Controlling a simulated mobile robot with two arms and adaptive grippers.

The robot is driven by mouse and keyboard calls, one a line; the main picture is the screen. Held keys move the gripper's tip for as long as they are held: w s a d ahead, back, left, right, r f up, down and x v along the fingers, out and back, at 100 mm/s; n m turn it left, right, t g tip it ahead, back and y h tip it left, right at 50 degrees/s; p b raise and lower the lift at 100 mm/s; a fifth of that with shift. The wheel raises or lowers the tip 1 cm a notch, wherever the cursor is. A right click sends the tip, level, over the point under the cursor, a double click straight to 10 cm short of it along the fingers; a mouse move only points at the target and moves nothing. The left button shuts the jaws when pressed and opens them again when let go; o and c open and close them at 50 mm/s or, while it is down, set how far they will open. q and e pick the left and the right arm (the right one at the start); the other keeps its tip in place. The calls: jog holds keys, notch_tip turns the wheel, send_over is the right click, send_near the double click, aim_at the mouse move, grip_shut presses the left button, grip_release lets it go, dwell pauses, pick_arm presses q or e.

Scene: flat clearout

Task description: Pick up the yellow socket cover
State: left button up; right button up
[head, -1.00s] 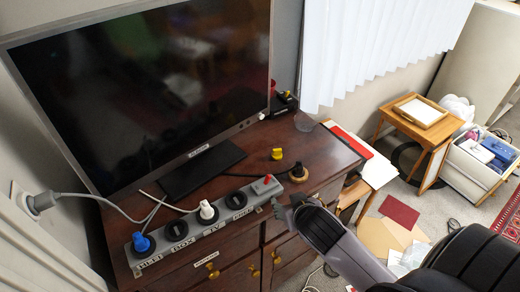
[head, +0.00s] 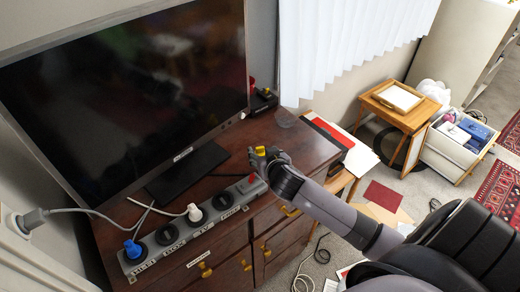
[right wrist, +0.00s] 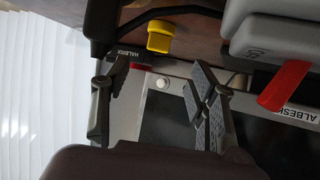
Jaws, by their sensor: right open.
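The yellow socket cover (head: 260,150) is on the dark wooden cabinet top, right of the TV stand. In the right wrist view the yellow cover (right wrist: 160,37) sits upper centre, beyond the fingertips and roughly between them in the picture. My right gripper (head: 264,160) is at the cabinet's front right, close in front of the cover and partly overlapping it. The fingers (right wrist: 158,68) are spread apart with nothing between them. Contact with the cover does not show. My left gripper is not in view.
A grey power strip (head: 177,246) with a blue plug (head: 132,249), a white plug (head: 194,212) and a red switch (right wrist: 285,85) lies along the cabinet's front edge, close to my gripper. The TV (head: 125,100) stands behind. A red book (head: 333,131) lies to the right.

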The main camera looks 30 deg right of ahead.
aim_at(260, 149)
jog(key=shift+w+d+f, duration=0.1)
jog(key=shift+w+f, duration=0.15)
jog(key=shift+w, duration=0.2)
jog(key=shift+w+d+f+p, duration=0.2)
jog(key=shift+w+p, duration=0.1)
jog(key=shift+p, duration=0.1)
jog(key=p+x, duration=0.1)
jog(key=x, duration=0.2)
jog(key=shift+s+d+f, duration=0.1)
jog(key=shift+s+d, duration=0.05)
jog(key=shift+s, duration=0.05)
jog(key=shift+p+x, duration=0.3)
jog(key=shift+x, duration=0.5)
jog(key=shift+f, duration=0.15)
jog(key=shift+s, duration=0.1)
jog(key=shift+c, duration=0.3)
jog(key=c, duration=0.9)
